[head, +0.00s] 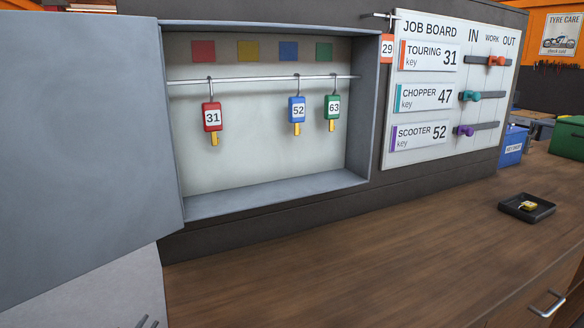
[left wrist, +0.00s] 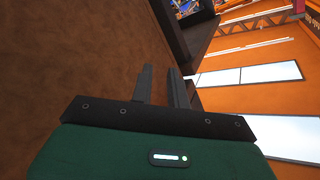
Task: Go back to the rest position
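The tips of my left gripper (head: 148,322) show at the bottom left of the head view, below the open door of the key cabinet. In the left wrist view the fingers of my left gripper (left wrist: 162,85) stand apart with nothing between them. They are clear of the hanging keys. My right gripper is in neither view.
The open grey cabinet (head: 270,197) holds red key 31 (head: 212,117), blue key 52 (head: 297,110) and green key 63 (head: 333,107) on a rail. Its door (head: 80,140) fills the left. A job board (head: 428,78) and black tray (head: 527,214) stand right. The front bench (head: 370,260) is clear.

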